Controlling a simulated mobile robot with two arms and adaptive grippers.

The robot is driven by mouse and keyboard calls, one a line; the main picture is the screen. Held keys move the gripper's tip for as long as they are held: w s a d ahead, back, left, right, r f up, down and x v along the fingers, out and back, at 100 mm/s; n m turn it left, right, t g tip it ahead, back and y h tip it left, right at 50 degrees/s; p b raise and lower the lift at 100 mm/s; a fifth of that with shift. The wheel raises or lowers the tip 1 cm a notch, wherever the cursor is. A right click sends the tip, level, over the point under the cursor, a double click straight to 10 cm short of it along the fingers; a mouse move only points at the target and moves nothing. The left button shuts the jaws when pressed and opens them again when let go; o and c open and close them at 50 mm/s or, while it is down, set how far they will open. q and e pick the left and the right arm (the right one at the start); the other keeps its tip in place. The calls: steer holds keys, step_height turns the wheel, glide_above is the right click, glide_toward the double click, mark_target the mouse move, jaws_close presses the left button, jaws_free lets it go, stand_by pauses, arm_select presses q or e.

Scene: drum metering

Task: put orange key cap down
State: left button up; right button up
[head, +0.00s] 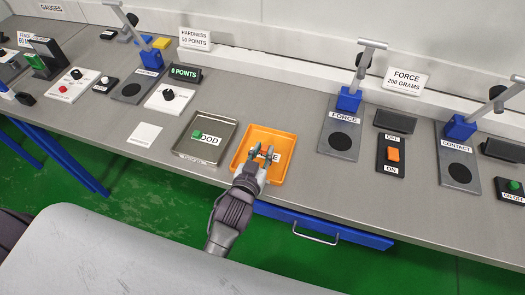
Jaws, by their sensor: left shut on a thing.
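My left gripper (266,157) reaches in from the bottom over the orange tray (281,137). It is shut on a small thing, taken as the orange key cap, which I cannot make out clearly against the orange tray. The gripper covers most of the tray's label; only its last letters show. I cannot tell whether the held cap touches the tray floor. My right gripper is not in view.
A metal tray (222,126) marked GOOD, with a green key cap (197,135) in it, stands just left. A white card (145,134) lies further left. The FORCE press (340,140) and a switch box with an orange rocker (392,155) stand right. A blue drawer (335,228) is below.

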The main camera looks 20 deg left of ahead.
arm_select(q)
steer(key=shift+f, duration=0.6)
steer(key=o, duration=0.7)
steer(key=shift+o, duration=0.2)
steer(key=shift+r, duration=0.1)
